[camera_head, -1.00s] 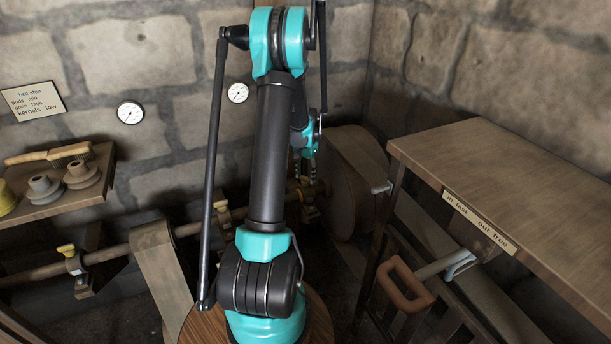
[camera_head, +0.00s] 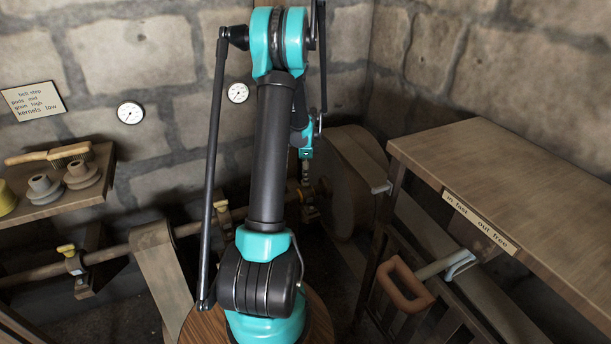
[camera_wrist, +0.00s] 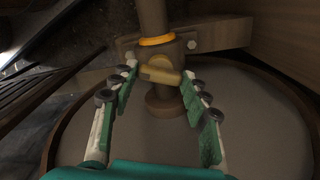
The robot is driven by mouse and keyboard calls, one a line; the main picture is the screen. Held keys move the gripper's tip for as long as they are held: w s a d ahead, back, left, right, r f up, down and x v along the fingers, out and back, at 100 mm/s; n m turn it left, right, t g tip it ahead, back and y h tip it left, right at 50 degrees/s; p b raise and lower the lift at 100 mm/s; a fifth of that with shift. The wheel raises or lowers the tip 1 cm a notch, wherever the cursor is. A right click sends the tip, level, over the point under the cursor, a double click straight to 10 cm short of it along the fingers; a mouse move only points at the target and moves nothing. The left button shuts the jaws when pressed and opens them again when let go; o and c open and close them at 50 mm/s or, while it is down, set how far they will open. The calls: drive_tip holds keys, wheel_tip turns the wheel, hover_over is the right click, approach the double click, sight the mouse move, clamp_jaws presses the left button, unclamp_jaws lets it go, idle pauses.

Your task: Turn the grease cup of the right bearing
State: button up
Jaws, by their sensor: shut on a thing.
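The grease cup of the right bearing is a dull brass piece with a crossbar top (camera_wrist: 160,73), seen in the wrist view. It sits over the bearing block on the shaft. My gripper (camera_wrist: 159,69) has one finger at each end of the crossbar and is shut on it. In the head view my gripper (camera_head: 305,182) is small and dark, pointing down onto the right bearing (camera_head: 309,211); the cup is mostly hidden there.
Similar yellow-topped cups stand on the left bearing (camera_head: 76,265) and the middle bearing (camera_head: 223,213). The shaft (camera_head: 110,255) runs left to right to a large wheel (camera_head: 352,172). A wooden table (camera_head: 500,165) and an orange-brown handle (camera_head: 405,287) are at right.

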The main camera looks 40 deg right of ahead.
drive_tip(key=m, duration=1.3)
drive_tip(key=shift+m, duration=0.4)
idle(0.3)
drive_tip(key=o, duration=1.2)
drive_tip(key=shift+c, duration=0.2)
wheel_tip(320, 180, up, 12)
